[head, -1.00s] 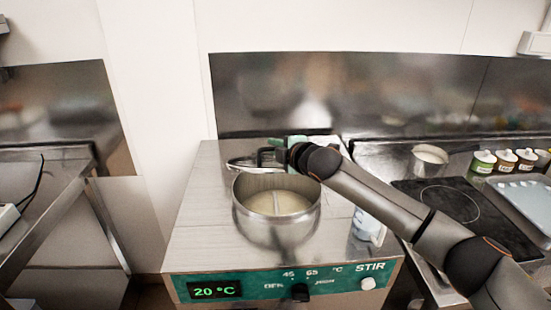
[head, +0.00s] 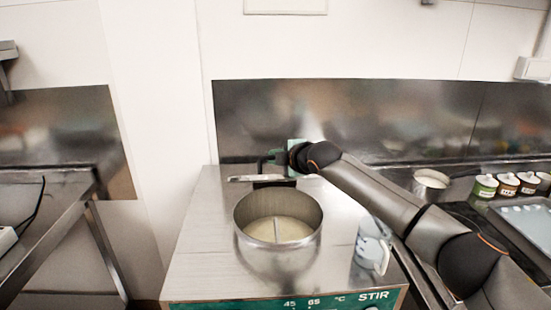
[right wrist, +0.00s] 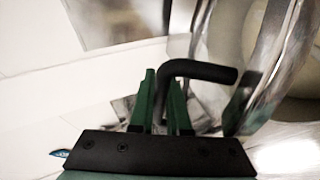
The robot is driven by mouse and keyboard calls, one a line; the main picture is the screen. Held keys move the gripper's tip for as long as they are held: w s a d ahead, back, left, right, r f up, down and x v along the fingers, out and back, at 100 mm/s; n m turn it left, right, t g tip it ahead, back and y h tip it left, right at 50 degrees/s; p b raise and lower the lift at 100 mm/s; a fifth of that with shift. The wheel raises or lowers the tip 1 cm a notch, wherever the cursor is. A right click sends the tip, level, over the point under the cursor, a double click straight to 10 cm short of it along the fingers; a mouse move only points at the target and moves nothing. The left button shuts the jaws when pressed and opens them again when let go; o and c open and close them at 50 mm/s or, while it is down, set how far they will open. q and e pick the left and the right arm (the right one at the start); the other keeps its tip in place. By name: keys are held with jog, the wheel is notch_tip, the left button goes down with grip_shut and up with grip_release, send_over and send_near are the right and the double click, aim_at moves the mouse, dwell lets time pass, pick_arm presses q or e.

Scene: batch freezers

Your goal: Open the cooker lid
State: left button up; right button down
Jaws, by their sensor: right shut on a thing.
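The cooker (head: 200,248) is a steel box with a round pot well (head: 255,230) in its top. The well stands open, with pale liquid and a thin upright bar in it. The metal lid (head: 240,179) shows as a thin, nearly edge-on strip behind the well's far rim. In the right wrist view its curved shiny rim (right wrist: 275,65) fills the upper right. My right gripper (head: 278,160) is behind the well, its green fingers shut on the black bent lid handle (right wrist: 205,69). The head view partly hides this grip. My left gripper is not in view.
A white-and-blue jug (head: 371,250) stands on the cooker top at right, close under my right arm. Several small jars (head: 508,184) and a blue tray (head: 525,215) are further right. A steel wall panel (head: 340,115) rises behind the cooker.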

jog(key=c, duration=1.2)
grip_release()
jog(key=shift+w, duration=0.1)
jog(key=shift+o, duration=0.2)
jog(key=b+v, duration=0.2)
jog(key=v, duration=1)
jog(key=shift+s, duration=0.25)
jog(key=shift+d, duration=0.15)
